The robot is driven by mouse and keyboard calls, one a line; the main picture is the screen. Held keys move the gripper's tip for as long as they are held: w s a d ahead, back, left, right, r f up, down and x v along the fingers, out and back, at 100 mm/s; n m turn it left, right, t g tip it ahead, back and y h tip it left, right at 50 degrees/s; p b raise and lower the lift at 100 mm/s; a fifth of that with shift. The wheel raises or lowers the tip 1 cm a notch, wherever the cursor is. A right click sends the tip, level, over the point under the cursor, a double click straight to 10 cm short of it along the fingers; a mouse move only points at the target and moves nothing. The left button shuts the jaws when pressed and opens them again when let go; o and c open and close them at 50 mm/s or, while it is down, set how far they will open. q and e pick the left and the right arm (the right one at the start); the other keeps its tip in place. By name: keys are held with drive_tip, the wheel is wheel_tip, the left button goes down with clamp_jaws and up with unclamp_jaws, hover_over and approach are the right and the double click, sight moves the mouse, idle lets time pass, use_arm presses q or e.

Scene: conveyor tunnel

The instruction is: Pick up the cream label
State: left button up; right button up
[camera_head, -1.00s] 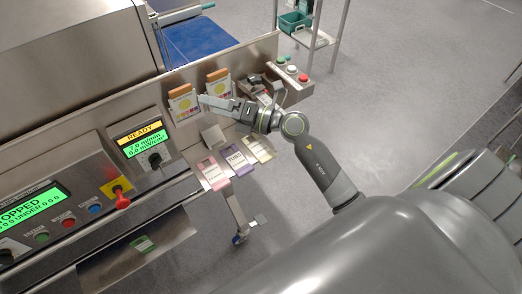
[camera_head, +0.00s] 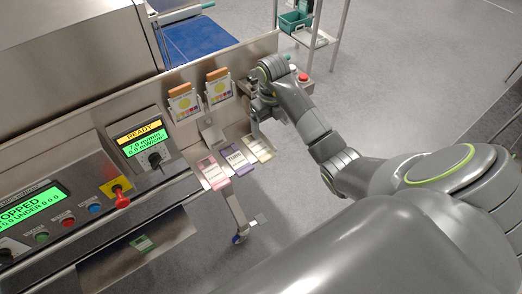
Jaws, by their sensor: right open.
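The cream label (camera_head: 261,151) lies at the right end of a row of three labels on a small holder at the panel's front. The purple label (camera_head: 238,161) is in the middle and the pink label (camera_head: 213,174) is at the left. My right gripper (camera_head: 254,131) points down just above and behind the cream label. It is open and seems apart from the label; its far finger is partly hidden. My left gripper is out of view.
Two cards with orange tops (camera_head: 184,101) stand on the metal panel behind the labels. A control box with a red button (camera_head: 303,77) is partly hidden behind my right arm. A red knob (camera_head: 121,199) and screens are at the left.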

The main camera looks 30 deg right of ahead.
drive_tip(key=b, duration=1.3)
hover_over(268, 157)
drive_tip(key=shift+s+a+f, duration=0.1)
drive_tip(key=shift+s+f, duration=0.1)
drive_tip(key=shift+f, duration=3)
drive_tip(key=shift+s+a+f, duration=0.1)
drive_tip(key=shift+s+f, duration=0.05)
drive_tip(key=shift+f, duration=3.05)
drive_tip(key=f+b, duration=0.2)
drive_tip(key=w+f+b, duration=0.1)
drive_tip(key=shift+d, duration=0.25)
drive_tip(key=shift+f+p, duration=0.3)
drive_tip(key=shift+f, duration=0.4)
drive_tip(key=c, duration=1)
drive_tip(key=shift+c, duration=0.2)
